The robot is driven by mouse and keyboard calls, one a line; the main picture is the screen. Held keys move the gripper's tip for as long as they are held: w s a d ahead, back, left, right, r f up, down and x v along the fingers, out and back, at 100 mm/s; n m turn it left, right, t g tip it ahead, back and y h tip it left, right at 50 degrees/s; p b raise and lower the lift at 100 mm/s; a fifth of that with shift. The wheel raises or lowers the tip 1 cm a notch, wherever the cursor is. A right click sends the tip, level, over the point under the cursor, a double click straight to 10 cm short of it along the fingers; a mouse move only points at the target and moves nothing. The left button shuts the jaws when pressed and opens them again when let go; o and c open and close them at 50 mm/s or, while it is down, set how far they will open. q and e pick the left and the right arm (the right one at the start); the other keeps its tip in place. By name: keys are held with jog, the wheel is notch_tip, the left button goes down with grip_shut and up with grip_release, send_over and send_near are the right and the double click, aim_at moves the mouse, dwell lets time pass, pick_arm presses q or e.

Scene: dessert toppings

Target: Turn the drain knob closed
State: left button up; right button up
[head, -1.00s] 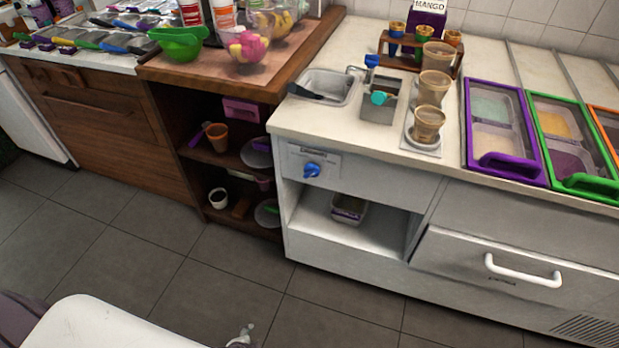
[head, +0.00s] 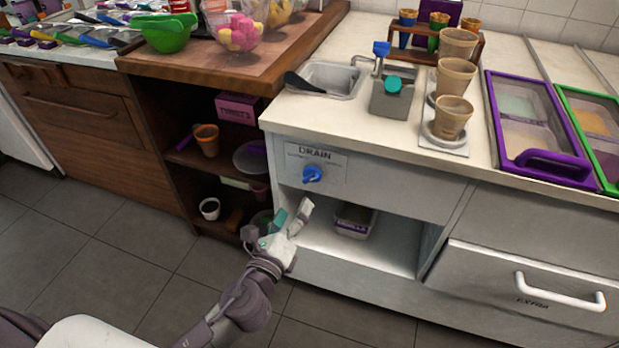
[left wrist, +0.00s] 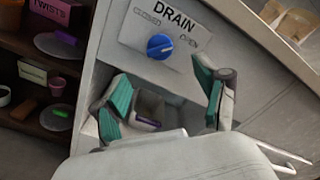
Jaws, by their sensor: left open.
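The blue drain knob (head: 313,174) sits on a light panel labelled DRAIN (head: 316,155) on the white counter's front. In the left wrist view the knob (left wrist: 159,47) shows above and between my open fingers, with its pointer mark hard to make out. My left gripper (head: 290,214) is open and empty, below and slightly left of the knob, in front of the open shelf. In the left wrist view my left gripper (left wrist: 165,98) has its teal-padded fingers spread, apart from the knob. My right gripper is not in view.
A small sink (head: 328,78) lies in the counter above the knob. A tub (head: 354,221) stands in the open shelf below. A brown shelf unit (head: 225,163) holds cups on the left. A white drawer handle (head: 560,290) juts out on the right.

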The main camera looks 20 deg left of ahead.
aim_at(309, 181)
pick_arm(q)
jog(key=w, duration=1)
jog(key=shift+w+d+f, duration=0.1)
jog(key=shift+w+d, duration=0.1)
jog(key=shift+w, duration=0.1)
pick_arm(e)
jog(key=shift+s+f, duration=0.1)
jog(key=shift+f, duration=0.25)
pick_arm(q)
jog(key=c, duration=1.2)
jog(key=shift+o, duration=0.2)
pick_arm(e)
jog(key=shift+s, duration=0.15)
